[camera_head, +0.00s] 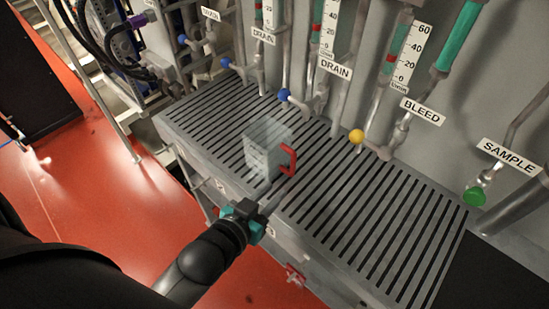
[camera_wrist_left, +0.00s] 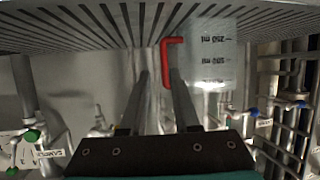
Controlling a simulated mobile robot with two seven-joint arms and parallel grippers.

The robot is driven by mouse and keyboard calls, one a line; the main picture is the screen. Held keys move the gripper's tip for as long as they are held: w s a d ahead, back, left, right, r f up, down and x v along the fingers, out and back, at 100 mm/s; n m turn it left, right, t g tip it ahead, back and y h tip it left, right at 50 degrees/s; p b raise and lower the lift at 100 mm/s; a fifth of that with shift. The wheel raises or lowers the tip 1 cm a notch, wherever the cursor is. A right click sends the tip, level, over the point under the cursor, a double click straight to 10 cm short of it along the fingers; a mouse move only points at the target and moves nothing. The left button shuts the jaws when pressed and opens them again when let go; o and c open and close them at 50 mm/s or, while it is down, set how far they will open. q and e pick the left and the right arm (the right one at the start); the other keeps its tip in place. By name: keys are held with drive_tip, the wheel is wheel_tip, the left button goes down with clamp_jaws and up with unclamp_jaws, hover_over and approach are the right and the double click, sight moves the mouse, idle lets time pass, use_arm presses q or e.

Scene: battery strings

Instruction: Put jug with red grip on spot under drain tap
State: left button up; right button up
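The clear, boxy jug (camera_head: 262,150) stands on the slatted grey bench, with its red grip (camera_head: 289,160) facing right in the head view. In the left wrist view the jug (camera_wrist_left: 208,55) shows printed marks, and its red grip (camera_wrist_left: 167,62) appears between my finger tips, nearer the right one. My left gripper (camera_head: 281,184) is open and reaches in just in front of the grip; contact cannot be told. Drain taps with blue knobs (camera_head: 283,95) (camera_head: 225,63) hang over the bench's back edge. The right gripper is not in view.
The slatted bench (camera_head: 350,235) is bare right of the jug. A yellow-knobbed bleed tap (camera_head: 356,136) and a green-knobbed sample tap (camera_head: 474,196) stick out from the back wall. Pipes and gauges line that wall. Red floor (camera_head: 90,200) lies at left.

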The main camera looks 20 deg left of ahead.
sight(292, 171)
use_arm(q)
drive_tip(key=shift+s+a, duration=0.15)
drive_tip(key=shift+w+f, duration=0.1)
drive_tip(key=shift+w, duration=0.2)
drive_tip(key=b+x, duration=0.1)
drive_tip(key=x, duration=0.7)
drive_tip(key=shift+w+f+b, duration=0.1)
drive_tip(key=shift+w+b, duration=0.15)
drive_tip(key=shift+b, duration=0.1)
drive_tip(key=shift+w+f, duration=0.2)
drive_tip(key=shift+w, duration=0.4)
drive_tip(key=shift+b+x, duration=0.7)
drive_tip(key=shift+x, duration=1.6)
drive_tip(key=shift+w+r, duration=0.1)
drive_tip(key=shift+r, duration=0.05)
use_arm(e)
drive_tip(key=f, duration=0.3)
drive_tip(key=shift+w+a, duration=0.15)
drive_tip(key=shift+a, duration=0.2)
use_arm(q)
clamp_jaws()
